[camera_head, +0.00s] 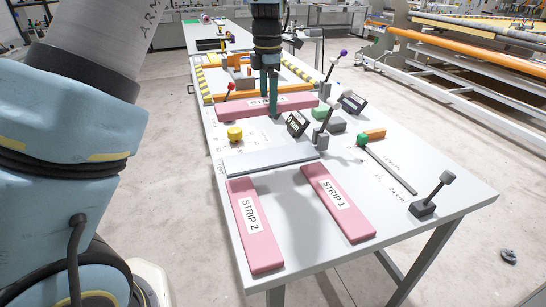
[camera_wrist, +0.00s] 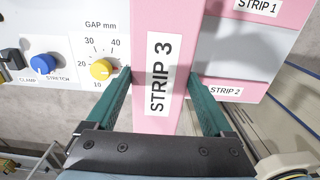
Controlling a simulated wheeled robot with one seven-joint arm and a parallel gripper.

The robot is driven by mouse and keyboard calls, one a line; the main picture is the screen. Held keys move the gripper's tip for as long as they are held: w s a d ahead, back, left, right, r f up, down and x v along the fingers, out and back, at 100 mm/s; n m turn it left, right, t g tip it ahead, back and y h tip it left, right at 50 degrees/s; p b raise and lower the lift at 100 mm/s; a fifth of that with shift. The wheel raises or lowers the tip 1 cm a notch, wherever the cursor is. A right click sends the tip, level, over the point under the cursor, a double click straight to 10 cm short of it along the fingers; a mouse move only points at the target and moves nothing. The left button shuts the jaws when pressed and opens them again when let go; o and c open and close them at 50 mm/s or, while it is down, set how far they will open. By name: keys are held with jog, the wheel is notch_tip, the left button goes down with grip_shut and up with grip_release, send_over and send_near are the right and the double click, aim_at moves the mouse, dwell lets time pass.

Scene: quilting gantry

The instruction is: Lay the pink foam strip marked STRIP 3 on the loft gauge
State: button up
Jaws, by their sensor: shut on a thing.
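The pink foam strip marked STRIP 3 (camera_wrist: 178,22) lies between the two green fingers of my gripper (camera_wrist: 160,74), its label facing the wrist camera. In the head view my gripper (camera_head: 270,109) is shut on this pink strip (camera_head: 238,109), which runs crosswise over the table behind the yellow knob. Whether the strip touches anything below is hard to tell. A flat grey plate (camera_head: 268,160), with what looks like LOFT lettering at its left end, lies nearer the camera, apart from the strip; it seems to be the loft gauge. Its top looks bare.
STRIP 1 (camera_head: 339,203) and STRIP 2 (camera_head: 254,225) lie on the table in front of the plate.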

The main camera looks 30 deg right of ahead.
jog(key=b, duration=0.4)
send_over(270, 156)
notch_tip(270, 156, down, 5)
notch_tip(270, 156, down, 11)
jog(key=shift+s+f+p, duration=0.1)
jog(key=shift+f+p, duration=0.05)
jog(key=shift+p, duration=0.25)
jog(key=shift+f, duration=0.1)
jog(key=o, duration=1.2)
